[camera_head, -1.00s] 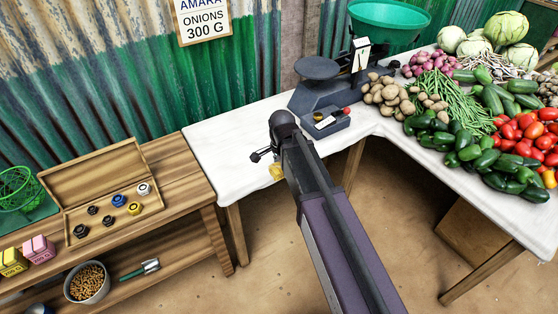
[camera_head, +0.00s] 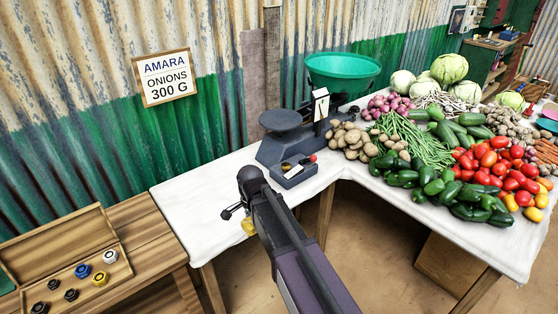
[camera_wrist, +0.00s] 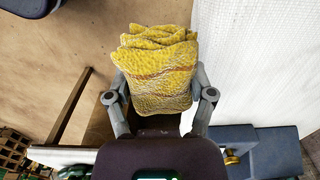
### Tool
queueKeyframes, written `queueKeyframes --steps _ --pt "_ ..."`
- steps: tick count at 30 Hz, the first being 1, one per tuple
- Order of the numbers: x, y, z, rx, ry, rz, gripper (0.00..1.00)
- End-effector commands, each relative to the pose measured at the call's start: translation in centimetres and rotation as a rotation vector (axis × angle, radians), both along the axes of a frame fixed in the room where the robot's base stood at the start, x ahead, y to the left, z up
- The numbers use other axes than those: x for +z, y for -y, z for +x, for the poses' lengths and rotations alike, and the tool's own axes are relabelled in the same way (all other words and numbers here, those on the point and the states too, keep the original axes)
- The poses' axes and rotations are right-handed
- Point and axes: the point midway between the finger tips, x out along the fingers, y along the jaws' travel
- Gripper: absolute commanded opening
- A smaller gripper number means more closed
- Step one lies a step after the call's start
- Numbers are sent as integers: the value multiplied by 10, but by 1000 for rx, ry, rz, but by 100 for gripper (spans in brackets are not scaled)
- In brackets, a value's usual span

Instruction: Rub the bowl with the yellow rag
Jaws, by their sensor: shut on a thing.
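The yellow rag (camera_wrist: 158,72), folded with a reddish stripe, is between the fingers of my gripper (camera_wrist: 160,90) in the wrist view. My gripper (camera_head: 236,212) is shut on it, and in the head view a bit of the rag (camera_head: 249,227) shows below the fingers. The gripper is in front of the white-covered table, near its front edge. The green bowl (camera_head: 343,72) sits on top of the dark blue balance scale (camera_head: 285,148), farther back and right of my gripper. The rag and the bowl are well apart.
A flat dark pan (camera_head: 281,119) and a small box with brass weights (camera_head: 298,174) stand near the gripper. Potatoes, beans, peppers and tomatoes (camera_head: 500,165) crowd the right table. A wooden weight case (camera_head: 60,250) lies at lower left. The white table's left part (camera_head: 200,190) is clear.

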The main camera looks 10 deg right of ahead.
Motion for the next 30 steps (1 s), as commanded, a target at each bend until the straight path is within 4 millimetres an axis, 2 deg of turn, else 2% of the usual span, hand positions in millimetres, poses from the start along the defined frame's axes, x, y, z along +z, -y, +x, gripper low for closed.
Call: queueKeyframes --steps 8,21,30 --pt "26 0 0 0 0 0 32" --pt "95 0 0 0 0 0 32" --pt "118 0 0 0 0 0 32"
